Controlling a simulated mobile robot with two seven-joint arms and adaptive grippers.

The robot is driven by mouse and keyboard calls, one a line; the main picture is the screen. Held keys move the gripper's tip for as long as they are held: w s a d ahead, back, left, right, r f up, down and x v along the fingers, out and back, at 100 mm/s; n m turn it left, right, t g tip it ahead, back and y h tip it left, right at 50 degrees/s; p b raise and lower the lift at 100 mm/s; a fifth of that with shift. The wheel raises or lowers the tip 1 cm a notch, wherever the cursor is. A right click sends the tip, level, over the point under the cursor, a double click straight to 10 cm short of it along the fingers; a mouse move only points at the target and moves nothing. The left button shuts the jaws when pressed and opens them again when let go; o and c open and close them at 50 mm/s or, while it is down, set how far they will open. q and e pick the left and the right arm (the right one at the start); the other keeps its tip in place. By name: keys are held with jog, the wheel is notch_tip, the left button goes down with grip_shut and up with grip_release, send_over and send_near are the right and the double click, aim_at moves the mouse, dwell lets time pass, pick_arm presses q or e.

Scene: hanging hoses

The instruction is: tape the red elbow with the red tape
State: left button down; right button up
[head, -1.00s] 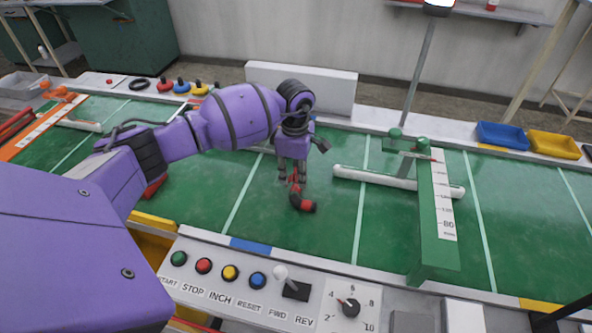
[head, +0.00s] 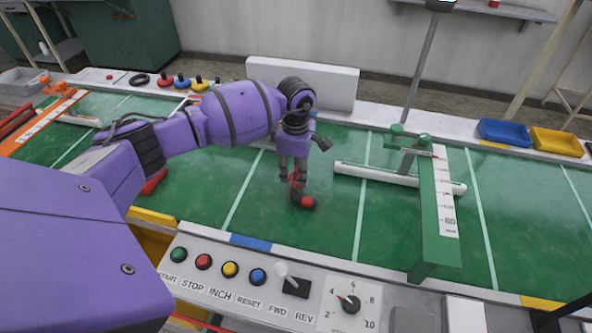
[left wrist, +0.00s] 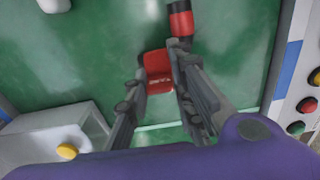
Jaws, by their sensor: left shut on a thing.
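The red elbow (head: 307,201) is a bent red piece with a dark band, over the green belt in the head view. My left gripper (head: 296,180) points down and is shut on its upper end. In the left wrist view, the elbow's red end (left wrist: 158,69) sits between the fingertips (left wrist: 158,84), and its dark and red other leg (left wrist: 181,20) reaches up the picture. Whether the elbow touches the belt is hard to tell. A small red item (head: 166,79), perhaps the red tape, stands on the back rail beside blue and yellow ones. My right gripper is not in view.
The green belt (head: 240,220) is mostly clear around the elbow. A white bar (head: 360,174) and a green gauge arm (head: 430,215) stand to the right. A button panel (head: 240,285) runs along the front. Blue (head: 503,131) and yellow (head: 555,142) trays sit at the back right.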

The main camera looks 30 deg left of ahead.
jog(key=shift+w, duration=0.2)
pick_arm(q)
jog(key=shift+f, duration=0.1)
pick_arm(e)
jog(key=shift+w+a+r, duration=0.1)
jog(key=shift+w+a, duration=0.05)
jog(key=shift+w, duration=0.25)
pick_arm(q)
jog(key=shift+f+b, duration=0.3)
jog(key=shift+f, duration=0.65)
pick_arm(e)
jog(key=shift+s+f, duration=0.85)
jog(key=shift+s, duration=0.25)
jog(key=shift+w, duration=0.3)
pick_arm(q)
jog(key=shift+f+b, duration=0.2)
jog(key=shift+b, duration=0.15)
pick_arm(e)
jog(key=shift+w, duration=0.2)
pick_arm(q)
jog(key=shift+f, duration=0.2)
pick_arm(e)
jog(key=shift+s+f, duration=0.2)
